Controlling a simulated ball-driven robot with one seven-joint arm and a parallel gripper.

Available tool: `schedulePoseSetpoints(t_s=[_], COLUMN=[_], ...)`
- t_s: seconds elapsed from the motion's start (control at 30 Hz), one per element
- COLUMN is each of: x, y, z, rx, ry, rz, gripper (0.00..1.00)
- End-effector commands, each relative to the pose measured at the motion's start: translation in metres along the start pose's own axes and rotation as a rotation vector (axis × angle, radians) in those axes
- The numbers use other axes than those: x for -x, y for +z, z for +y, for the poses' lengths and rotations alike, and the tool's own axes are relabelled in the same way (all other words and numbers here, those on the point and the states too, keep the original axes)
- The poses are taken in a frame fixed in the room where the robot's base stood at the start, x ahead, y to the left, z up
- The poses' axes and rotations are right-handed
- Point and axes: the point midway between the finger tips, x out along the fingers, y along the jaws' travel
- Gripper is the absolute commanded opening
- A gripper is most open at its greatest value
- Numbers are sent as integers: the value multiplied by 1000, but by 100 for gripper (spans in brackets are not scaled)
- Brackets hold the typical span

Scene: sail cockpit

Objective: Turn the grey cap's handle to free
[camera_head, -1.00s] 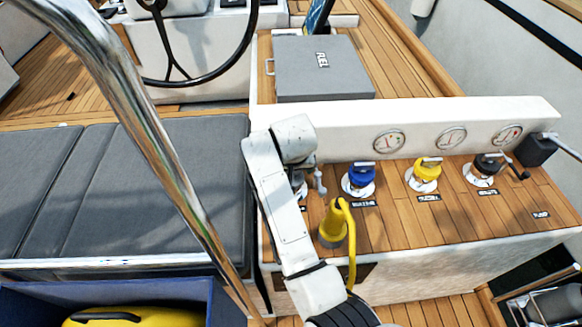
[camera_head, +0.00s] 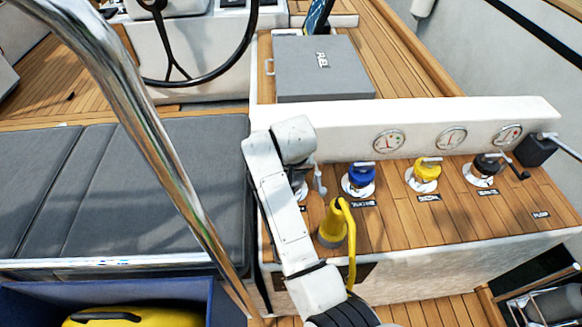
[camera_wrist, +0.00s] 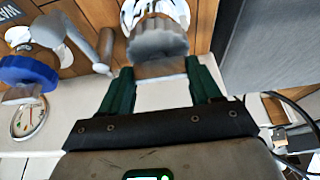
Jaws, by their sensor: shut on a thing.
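In the head view my white arm hides most of the grey cap and the fingers. A small light-grey lever with a rounded end (camera_head: 319,181) stands just right of the arm. It also shows left of the cap in the wrist view (camera_wrist: 101,50).
A blue cap (camera_head: 360,178), a yellow cap (camera_head: 427,177) and a black cap (camera_head: 486,168) stand in a row to the right. A yellow hand lamp (camera_head: 334,228) stands in front. A chrome rail (camera_head: 160,150) crosses the left side. A grey box (camera_head: 322,75) is behind.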

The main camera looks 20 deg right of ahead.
Motion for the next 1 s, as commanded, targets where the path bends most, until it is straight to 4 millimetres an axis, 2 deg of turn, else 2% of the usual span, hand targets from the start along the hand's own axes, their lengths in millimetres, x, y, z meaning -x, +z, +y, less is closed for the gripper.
schedulePoseSetpoints(t_s=[0.37, 1.0], x=[3, 2], y=[-1, -3], z=[2, 6], rx=[86, 606], ry=[-35, -252], rz=[-1, -1], gripper=[33, 33])
